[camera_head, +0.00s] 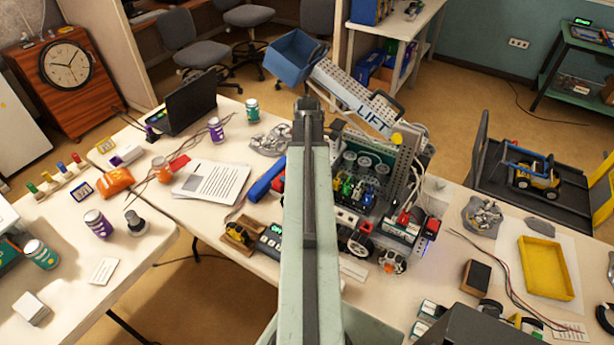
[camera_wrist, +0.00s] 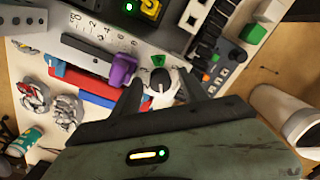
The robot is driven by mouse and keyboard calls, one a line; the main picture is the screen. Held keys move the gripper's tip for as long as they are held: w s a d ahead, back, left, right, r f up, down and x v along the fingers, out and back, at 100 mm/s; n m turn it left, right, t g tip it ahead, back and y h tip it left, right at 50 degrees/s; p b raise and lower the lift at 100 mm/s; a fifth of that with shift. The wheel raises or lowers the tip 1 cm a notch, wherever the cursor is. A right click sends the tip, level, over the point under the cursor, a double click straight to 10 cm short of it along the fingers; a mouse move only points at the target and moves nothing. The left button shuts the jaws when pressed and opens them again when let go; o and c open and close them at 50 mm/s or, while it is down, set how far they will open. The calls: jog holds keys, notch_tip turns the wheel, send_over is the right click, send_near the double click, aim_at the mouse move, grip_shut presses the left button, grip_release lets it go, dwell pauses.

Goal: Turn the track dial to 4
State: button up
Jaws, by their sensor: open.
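In the head view my gripper (camera_head: 308,108) is over the machine's panel (camera_head: 345,135), seen from behind; my arm hides part of the panel.
A purple slider handle (camera_wrist: 122,69) stands close left of the gripper, beside a numbered scale (camera_wrist: 92,25). A yellow switch (camera_wrist: 149,8) and a green block (camera_wrist: 253,33) are nearby. The LIFT arm (camera_head: 355,98) with a blue bin (camera_head: 294,57) rises behind my gripper.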

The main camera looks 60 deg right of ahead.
jog(key=shift+r, duration=0.1)
grip_shut()
